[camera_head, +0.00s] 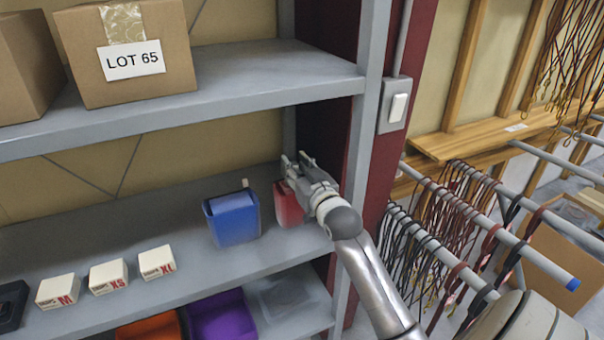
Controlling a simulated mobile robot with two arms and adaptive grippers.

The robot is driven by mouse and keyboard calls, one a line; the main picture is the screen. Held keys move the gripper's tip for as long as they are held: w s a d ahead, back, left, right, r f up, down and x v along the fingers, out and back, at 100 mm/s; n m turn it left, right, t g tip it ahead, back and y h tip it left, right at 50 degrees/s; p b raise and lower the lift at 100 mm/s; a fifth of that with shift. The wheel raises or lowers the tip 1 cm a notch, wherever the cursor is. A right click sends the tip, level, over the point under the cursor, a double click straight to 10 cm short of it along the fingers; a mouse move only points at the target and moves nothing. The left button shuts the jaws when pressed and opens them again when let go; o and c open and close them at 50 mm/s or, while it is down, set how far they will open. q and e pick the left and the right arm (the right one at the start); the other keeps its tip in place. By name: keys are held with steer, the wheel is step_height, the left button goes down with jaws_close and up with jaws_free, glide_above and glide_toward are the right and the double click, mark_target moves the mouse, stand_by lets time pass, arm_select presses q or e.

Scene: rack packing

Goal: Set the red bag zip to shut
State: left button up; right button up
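The red bag (287,206) stands on the middle shelf near the rack's right post. Its right part is hidden behind my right gripper, and its zip cannot be made out. My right gripper (296,164) is at the top of the red bag, with its fingertips just above or at the bag's upper edge. Whether it touches the bag or holds anything is too small to tell. My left gripper is not in view.
A blue bag (234,220) stands just left of the red one. Small white size boxes (109,276) line the shelf's front left. The upper shelf (250,88) carries cardboard boxes (126,52). Orange (150,328) and purple (222,318) items lie below. A red-grey post (362,170) stands right.

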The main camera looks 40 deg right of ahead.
steer(key=v, duration=1.1)
steer(key=shift+s, duration=0.4)
steer(key=shift+a, duration=0.15)
